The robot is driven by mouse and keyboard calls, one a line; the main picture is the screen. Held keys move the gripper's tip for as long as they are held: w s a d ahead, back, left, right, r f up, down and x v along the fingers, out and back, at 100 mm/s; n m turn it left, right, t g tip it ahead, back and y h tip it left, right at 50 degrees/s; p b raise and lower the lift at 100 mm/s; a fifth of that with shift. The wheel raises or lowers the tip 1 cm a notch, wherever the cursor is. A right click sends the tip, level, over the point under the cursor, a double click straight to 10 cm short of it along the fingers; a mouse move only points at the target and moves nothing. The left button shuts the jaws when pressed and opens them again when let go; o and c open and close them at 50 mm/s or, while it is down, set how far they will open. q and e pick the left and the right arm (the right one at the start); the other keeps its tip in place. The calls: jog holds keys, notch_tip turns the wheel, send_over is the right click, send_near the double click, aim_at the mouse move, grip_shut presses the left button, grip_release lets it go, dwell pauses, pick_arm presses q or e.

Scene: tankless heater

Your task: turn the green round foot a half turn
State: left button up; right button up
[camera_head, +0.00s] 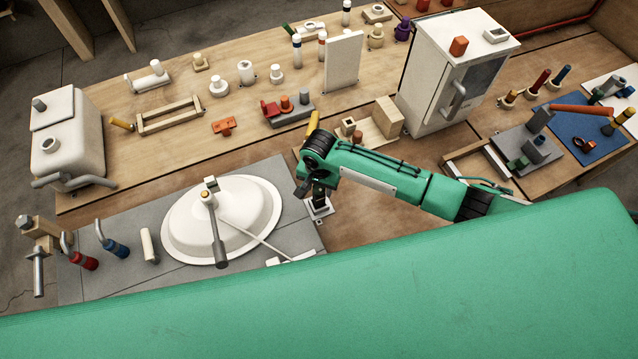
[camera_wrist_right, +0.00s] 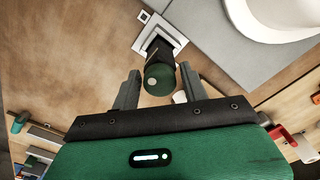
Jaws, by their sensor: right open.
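The green round foot (camera_wrist_right: 159,79) has a pale centre spot and sits on the end of a dark post. The post stands on a square white plate (camera_wrist_right: 160,35). In the head view the plate (camera_head: 318,208) lies at the right of the grey mat, with my right gripper (camera_head: 312,189) just above it. In the wrist view my right gripper (camera_wrist_right: 159,72) is open, one finger on each side of the foot. Gaps show between fingers and foot. In the head view the foot is small and partly hidden by the wrist. My left gripper is not in view.
A white basin (camera_head: 175,225) with a grey-ended lever lies left of my right gripper. A white cabinet (camera_head: 430,85) and a wooden block (camera_head: 388,117) stand behind my right arm. Several small fittings stand on the wooden bench. Bare wood (camera_head: 365,220) shows to the plate's right.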

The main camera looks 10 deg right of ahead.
jog(key=shift+s+a+m+b, duration=0.15)
jog(key=shift+m+b, duration=0.3)
jog(key=shift+m, duration=1.45)
jog(key=m, duration=0.3)
jog(key=shift+m, duration=1.5)
